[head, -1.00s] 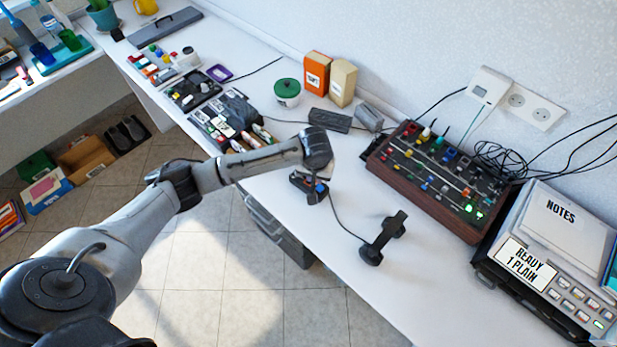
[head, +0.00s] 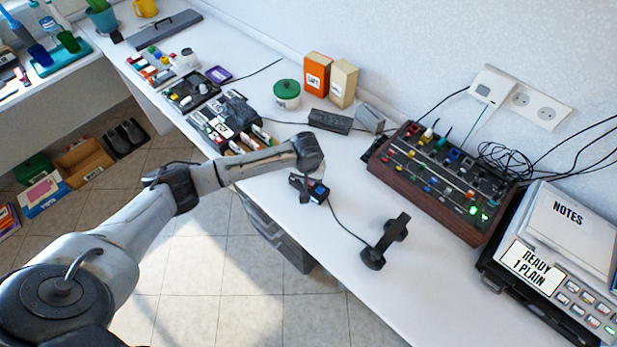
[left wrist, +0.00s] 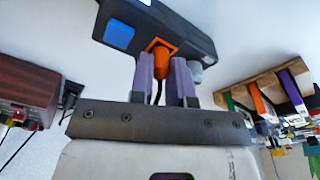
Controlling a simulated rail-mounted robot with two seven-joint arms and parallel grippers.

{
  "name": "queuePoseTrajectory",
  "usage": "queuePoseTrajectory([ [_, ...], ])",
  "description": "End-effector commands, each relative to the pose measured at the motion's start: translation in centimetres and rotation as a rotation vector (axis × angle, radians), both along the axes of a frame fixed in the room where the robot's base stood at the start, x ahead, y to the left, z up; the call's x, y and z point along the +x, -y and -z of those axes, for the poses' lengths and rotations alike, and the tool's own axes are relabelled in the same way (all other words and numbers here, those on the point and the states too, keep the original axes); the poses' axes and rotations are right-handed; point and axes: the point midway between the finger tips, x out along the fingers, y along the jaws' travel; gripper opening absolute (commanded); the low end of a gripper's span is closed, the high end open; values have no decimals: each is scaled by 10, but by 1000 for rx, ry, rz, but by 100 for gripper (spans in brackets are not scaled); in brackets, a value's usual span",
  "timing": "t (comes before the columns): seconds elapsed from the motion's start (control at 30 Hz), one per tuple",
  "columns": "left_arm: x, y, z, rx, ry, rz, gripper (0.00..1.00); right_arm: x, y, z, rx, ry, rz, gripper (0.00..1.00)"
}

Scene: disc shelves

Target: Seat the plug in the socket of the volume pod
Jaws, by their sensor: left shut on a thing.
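The volume pod (left wrist: 150,28) is a dark grey box with a blue panel and an orange-rimmed socket (left wrist: 152,44) in its side. It also shows on the white bench in the head view (head: 319,192). My left gripper (left wrist: 162,64), with purple fingers, is shut on the orange plug (left wrist: 161,66), close against the pod. The plug's front end overlaps the socket opening; I cannot tell how deep it sits. A dark cable trails back from the plug between the fingers. In the head view the wrist partly hides the pod. My right gripper is not in view.
A black stand-like object (head: 385,242) lies to the right, with a cable leading toward the pod. A mixer with wooden sides (head: 440,180) and a grey machine (head: 550,250) stand further right. The bench's front edge is close.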

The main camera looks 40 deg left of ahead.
Motion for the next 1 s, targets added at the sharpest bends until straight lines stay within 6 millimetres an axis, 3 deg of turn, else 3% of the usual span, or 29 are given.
queuePoseTrajectory([
  [0.07, -1, 0, 1, 1, -2, 0, 0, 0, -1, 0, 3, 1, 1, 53],
  [0.1, -1, 0, 1, 1, -2, 0, 21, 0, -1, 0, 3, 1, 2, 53],
  [0.2, -1, 0, 1, 1, -2, 0, 28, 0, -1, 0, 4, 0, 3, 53],
  [0.43, -1, 0, -1, 1, -2, 0, 28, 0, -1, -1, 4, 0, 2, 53],
  [0.57, -1, 1, -12, 1, 0, 1, 28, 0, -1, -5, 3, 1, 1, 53],
  [1.0, -9, 5, -89, 1, 1, 1, 28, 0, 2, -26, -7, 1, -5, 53],
])
